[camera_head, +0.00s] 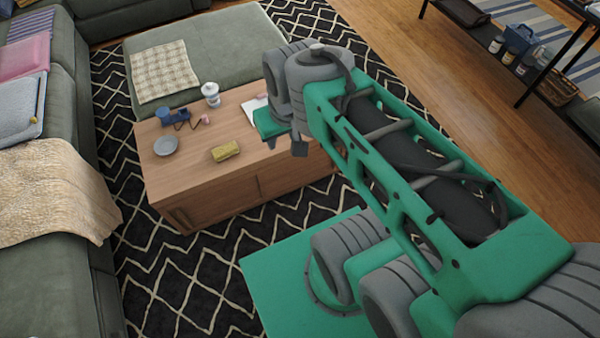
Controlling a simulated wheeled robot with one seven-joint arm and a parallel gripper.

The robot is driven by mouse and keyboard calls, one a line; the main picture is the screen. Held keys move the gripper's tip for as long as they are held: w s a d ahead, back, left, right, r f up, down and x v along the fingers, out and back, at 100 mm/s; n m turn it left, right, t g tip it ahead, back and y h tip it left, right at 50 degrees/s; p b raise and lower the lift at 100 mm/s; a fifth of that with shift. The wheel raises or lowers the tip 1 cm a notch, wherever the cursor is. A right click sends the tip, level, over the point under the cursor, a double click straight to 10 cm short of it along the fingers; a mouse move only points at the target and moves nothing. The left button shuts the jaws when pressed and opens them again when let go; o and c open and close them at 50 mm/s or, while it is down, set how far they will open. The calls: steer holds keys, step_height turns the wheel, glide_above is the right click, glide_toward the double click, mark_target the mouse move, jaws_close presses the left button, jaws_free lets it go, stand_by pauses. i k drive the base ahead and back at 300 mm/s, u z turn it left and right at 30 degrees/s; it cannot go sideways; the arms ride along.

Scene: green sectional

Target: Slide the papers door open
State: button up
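The low wooden cabinet table (190,140) stands on the patterned rug. Its front shows a left door panel (222,205) and a right panel (285,177), with a seam between them. A dark recessed handle (181,216) is near the front's left end. The left panel appears shut. No label or papers behind a door are visible, so I cannot tell which door is the papers door. My gripper (275,122) is over the right part of the table top, largely hidden by my wrist. Its fingers do not show clearly, and my arm covers the front's right end.
On the table top are a grey plate (166,146), a yellow block (225,151), a blue item (175,117), a white jar (211,94) and a white sheet (254,104). Green sofa sections (215,45) border the left and back. Rug (165,290) lies free before the table.

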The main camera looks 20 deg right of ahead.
mark_target(279, 178)
steer(key=u, duration=2.05)
steer(key=k, duration=0.85)
steer(key=z, duration=1.55)
steer(key=i, duration=0.5)
steer(key=u, duration=0.05)
